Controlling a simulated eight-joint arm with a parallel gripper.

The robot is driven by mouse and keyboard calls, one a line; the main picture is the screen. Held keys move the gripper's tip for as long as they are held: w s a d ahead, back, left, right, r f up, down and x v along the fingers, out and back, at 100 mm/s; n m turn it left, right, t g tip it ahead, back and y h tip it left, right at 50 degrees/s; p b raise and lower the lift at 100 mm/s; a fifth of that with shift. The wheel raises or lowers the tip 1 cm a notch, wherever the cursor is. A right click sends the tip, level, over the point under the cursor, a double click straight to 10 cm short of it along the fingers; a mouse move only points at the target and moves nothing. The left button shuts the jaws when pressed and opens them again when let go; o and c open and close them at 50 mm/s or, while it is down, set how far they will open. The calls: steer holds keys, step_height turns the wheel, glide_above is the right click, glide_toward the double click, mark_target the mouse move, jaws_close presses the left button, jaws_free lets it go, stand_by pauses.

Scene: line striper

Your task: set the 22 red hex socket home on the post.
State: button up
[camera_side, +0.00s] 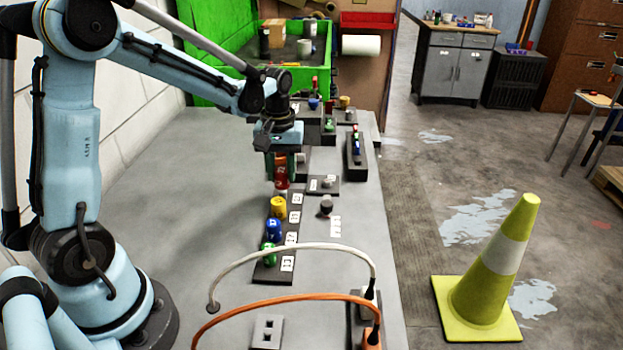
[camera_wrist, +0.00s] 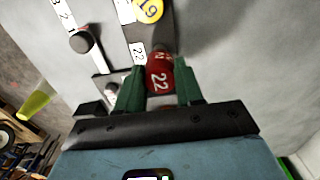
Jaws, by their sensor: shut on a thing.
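The red hex socket (camera_side: 281,172), marked 22, is upright between the fingers of my gripper (camera_side: 282,165). In the wrist view the red socket (camera_wrist: 158,80) sits between the two green fingers of my gripper (camera_wrist: 158,88), which are shut on it. The dark post rail (camera_side: 268,262) runs below, with a row of sockets and white number labels. The socket is over or at the rail's far end, beside the 22 label (camera_wrist: 138,52). Its lower end and any post under it are hidden, so I cannot tell whether it is seated.
On the rail stand a yellow socket (camera_side: 278,207), a blue socket (camera_side: 273,230) and a green socket (camera_side: 269,253). A dark knob (camera_side: 326,206) and a small labelled block (camera_side: 322,185) stand to the right. White and orange cables (camera_side: 300,249) arch in front. Bare bench lies left.

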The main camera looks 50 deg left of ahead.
mark_target(282, 182)
steer(key=shift+f, duration=1.75)
stand_by(1.4)
steer(key=o, duration=1.1)
steer(key=shift+o, duration=0.2)
steer(key=shift+o, duration=1.3)
steer(key=shift+r, duration=0.1)
steer(key=shift+r, duration=3.45)
